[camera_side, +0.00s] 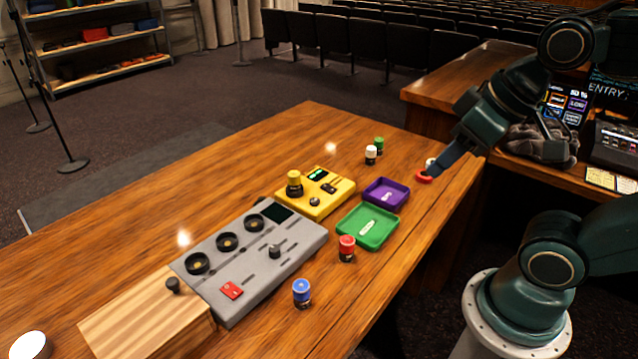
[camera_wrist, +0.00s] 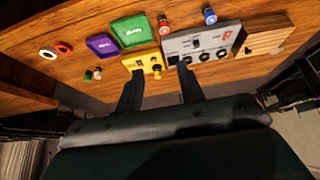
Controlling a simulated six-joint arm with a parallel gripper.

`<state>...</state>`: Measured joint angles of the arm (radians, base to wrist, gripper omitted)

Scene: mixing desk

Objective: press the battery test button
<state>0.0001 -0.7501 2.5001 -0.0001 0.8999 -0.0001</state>
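A yellow box (camera_side: 335,198) stands on the wooden desk, with a green-lit dark display (camera_side: 318,174), a dark switch and a small round grey button (camera_side: 314,202). A yellow-topped black cylinder (camera_side: 294,181) stands upright at its left. No label is legible, so I cannot tell for certain which control is the battery test button. The box also shows in the wrist view (camera_wrist: 146,66), beyond my fingers. My gripper (camera_side: 434,171) is at the desk's right side, apart from the box, its fingertips overlapping a red ring in the side view. In the wrist view (camera_wrist: 160,73) its fingers are spread and empty.
A grey panel (camera_side: 262,288) with three round sockets and a red switch (camera_side: 231,290) adjoins the yellow box. Purple (camera_side: 398,205) and green (camera_side: 352,240) trays lie to its right. Red (camera_side: 347,248), blue (camera_side: 301,292), white (camera_side: 371,155) and green-topped (camera_side: 379,145) cylinders stand around.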

